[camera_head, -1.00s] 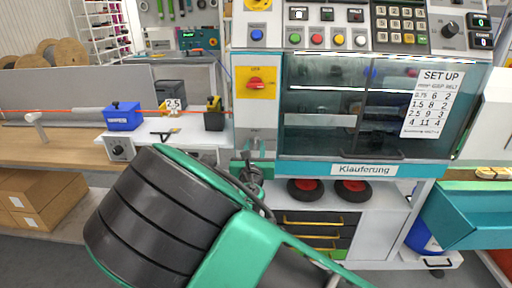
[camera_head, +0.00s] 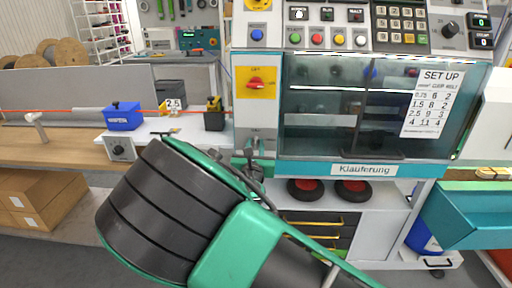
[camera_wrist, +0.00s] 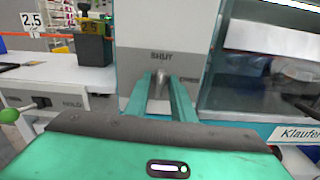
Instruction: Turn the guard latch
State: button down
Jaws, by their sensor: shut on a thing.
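The guard latch (camera_wrist: 160,84) is a small grey metal lever on the pale panel left of the machine's window. "SHUT" is printed above it and "OPEN" to its right. My gripper (camera_wrist: 161,103) has its two green fingers on either side of the lever and is shut on it. The lever stands roughly upright in the wrist view, below "SHUT"; its lower end is partly hidden between the fingers. In the head view my gripper (camera_head: 250,163) is at the foot of the panel, and the latch is too small and covered to make out.
A red rotary switch (camera_head: 255,84) on a yellow plate sits above on the same panel. The dark glazed guard (camera_head: 345,115) is just to the right. A white bench with a blue box (camera_head: 123,117) and a black holder (camera_head: 214,118) stands to the left.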

jog(key=m, duration=0.5)
jog(key=shift+d+m, duration=0.1)
jog(key=shift+m, duration=0.2)
jog(key=m, duration=1.1)
jog(key=shift+d+f+m, duration=0.25)
jog(key=shift+f+m, duration=0.05)
jog(key=shift+m, duration=0.1)
jog(key=c, duration=1.8)
grip_release()
jog(key=shift+c, duration=0.2)
jog(key=shift+a, duration=0.1)
jog(key=shift+s, duration=0.2)
jog(key=s, duration=1)
jog(key=shift+s+a, duration=0.15)
